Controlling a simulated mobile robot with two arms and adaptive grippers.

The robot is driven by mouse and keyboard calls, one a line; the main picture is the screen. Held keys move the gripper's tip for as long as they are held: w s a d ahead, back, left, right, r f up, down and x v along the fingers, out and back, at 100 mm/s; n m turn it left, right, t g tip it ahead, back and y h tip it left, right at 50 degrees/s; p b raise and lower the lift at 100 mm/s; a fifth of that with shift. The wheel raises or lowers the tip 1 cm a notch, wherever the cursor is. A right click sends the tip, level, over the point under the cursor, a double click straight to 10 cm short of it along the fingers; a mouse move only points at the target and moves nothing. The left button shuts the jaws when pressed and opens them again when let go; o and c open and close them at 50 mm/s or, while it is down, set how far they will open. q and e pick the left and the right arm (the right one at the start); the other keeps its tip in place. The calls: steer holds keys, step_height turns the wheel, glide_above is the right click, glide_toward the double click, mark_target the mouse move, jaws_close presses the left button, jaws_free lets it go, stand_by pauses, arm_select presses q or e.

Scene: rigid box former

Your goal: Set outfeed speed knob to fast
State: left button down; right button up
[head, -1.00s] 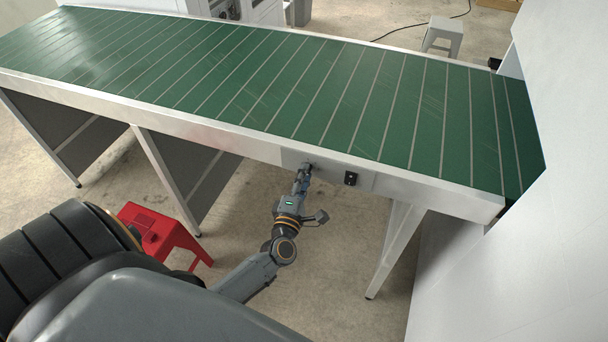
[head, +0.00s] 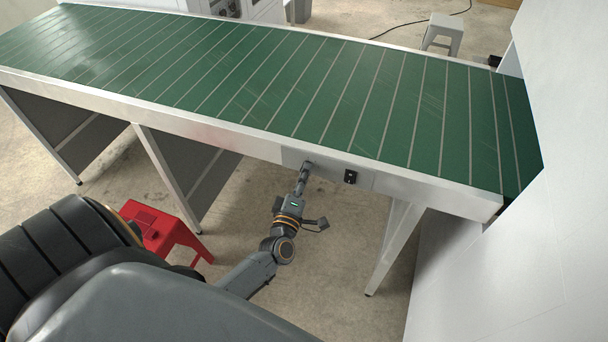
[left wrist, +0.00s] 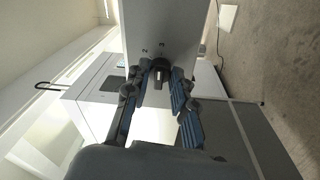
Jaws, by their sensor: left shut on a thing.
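The outfeed speed knob (left wrist: 161,65) is a small dark knob with a pale pointer mark, on the grey panel on the conveyor's side. It shows between my fingertips in the left wrist view. My left gripper (head: 306,167) reaches up to this panel from below and is shut on the knob (left wrist: 160,72). In the head view the fingers mostly hide the knob, and its setting cannot be read. My right gripper is not in view.
A black switch (head: 350,177) sits on the panel just right of the knob. The green conveyor belt (head: 260,85) above is empty. A red stool (head: 158,226) stands left of my arm. A conveyor leg (head: 396,245) and a white wall (head: 565,240) are at right.

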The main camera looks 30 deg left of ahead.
arm_select(q)
steer(key=shift+f, duration=0.1)
steer(key=c, duration=1.1)
jaws_free()
steer(key=v, duration=1.2)
steer(key=shift+d, duration=0.1)
